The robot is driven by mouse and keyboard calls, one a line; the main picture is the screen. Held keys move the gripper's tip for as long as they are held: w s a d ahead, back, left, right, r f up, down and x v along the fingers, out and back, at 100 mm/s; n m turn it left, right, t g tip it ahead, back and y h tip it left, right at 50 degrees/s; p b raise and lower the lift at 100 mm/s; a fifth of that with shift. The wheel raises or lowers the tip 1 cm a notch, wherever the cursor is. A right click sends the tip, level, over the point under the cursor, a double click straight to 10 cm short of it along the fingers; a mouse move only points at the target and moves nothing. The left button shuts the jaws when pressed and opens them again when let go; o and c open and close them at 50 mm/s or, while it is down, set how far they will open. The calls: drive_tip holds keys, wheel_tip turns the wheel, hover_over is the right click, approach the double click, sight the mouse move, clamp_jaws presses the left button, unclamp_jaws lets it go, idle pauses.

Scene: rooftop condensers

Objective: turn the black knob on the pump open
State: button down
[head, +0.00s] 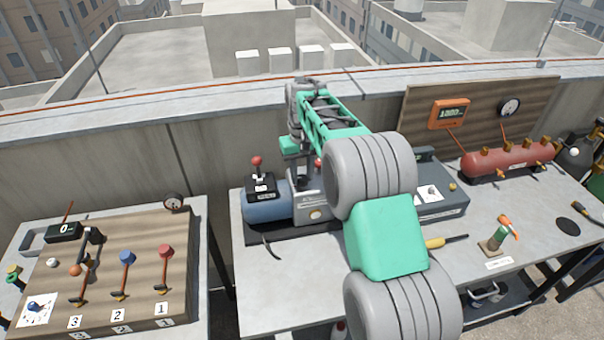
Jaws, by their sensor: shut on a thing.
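The pump stands on the middle table, with a blue cylinder (266,209) at its left and a grey body (313,207) beside it. My gripper (303,184) points down from the end of my green arm over the top of the pump's grey body. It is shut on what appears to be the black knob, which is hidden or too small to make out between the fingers. How far the knob is turned cannot be told. A black box with a red-topped lever (258,172) sits on the pump just left of my gripper.
A wooden panel with levers (110,270) stands on the left table. A concrete parapet (215,140) runs behind.

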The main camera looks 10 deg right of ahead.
sight(301, 177)
drive_tip(key=shift+r+n, duration=0.1)
drive_tip(key=shift+n, duration=0.7)
drive_tip(key=shift+w, duration=0.1)
drive_tip(key=c, duration=1)
unclamp_jaws()
drive_tip(key=shift+c, duration=0.2)
wheel_tip(301, 177, up, 7)
drive_tip(key=shift+a+b, duration=0.1)
drive_tip(key=shift+b, duration=0.55)
drive_tip(key=shift+r, duration=0.35)
